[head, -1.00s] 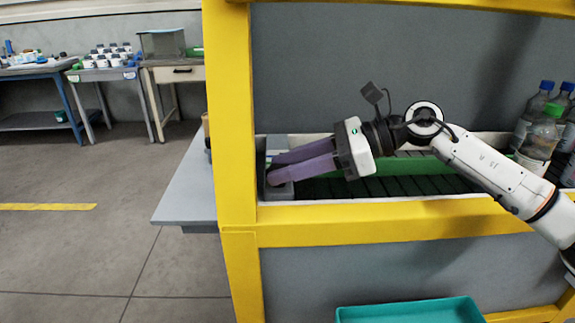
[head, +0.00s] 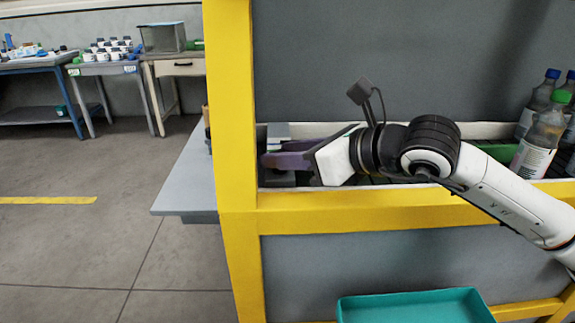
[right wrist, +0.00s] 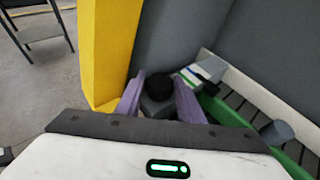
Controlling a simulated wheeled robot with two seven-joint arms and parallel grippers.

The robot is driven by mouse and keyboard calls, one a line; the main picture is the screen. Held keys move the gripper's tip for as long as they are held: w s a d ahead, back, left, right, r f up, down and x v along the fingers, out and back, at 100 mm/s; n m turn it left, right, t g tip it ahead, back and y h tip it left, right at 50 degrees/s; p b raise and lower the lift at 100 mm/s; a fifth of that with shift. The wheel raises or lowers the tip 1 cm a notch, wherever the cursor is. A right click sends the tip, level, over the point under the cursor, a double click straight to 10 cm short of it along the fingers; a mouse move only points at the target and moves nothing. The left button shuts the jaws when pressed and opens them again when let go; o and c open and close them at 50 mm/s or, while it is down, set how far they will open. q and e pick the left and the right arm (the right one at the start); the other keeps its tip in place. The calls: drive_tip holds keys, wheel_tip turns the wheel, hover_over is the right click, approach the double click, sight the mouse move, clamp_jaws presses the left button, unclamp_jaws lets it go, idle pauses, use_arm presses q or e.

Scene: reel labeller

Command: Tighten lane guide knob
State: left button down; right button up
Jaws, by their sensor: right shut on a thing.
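My right gripper (head: 272,160) is at the left end of the conveyor, just behind the yellow post. Its purple fingers sit on either side of a small dark knob (right wrist: 187,79) with a grey block (right wrist: 157,104) below it, as the right wrist view shows. The fingers are shut on the knob, and they hide part of it. The green lane guide rail (right wrist: 228,116) runs along the conveyor beside the fingers. A grey cylindrical knob (right wrist: 277,132) stands farther along that rail, apart from the gripper. My left gripper is not in view.
The yellow frame post (head: 230,150) stands close to the fingers, and a yellow crossbar (head: 400,208) runs in front of the conveyor. Bottles (head: 540,140) stand at the right. A teal tray (head: 415,306) lies below. A grey side table (head: 188,185) is left of the post.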

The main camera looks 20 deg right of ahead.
drive_tip(key=m+b, duration=0.1)
drive_tip(key=t+h+b, duration=0.1)
drive_tip(key=shift+s+a+f+m+h+b, duration=0.15)
drive_tip(key=shift+a+f+m+h+b, duration=0.15)
drive_tip(key=shift+a+f+m+b, duration=0.1)
drive_tip(key=shift+r+m+t+h+b, duration=0.2)
drive_tip(key=shift+m+t+h+b, duration=0.1)
drive_tip(key=shift+m+h+b, duration=0.7)
drive_tip(key=shift+a+m+h+b, duration=0.15)
drive_tip(key=shift+m+h+b, duration=0.45)
drive_tip(key=shift+h+b, duration=0.25)
drive_tip(key=shift+r+m+h+b, duration=0.1)
drive_tip(key=shift+m+h+b, duration=0.5)
drive_tip(key=shift+m+h, duration=0.4)
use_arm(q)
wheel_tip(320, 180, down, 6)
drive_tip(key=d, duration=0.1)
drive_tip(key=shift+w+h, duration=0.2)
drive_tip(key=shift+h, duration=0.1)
use_arm(e)
drive_tip(key=shift+h, duration=0.25)
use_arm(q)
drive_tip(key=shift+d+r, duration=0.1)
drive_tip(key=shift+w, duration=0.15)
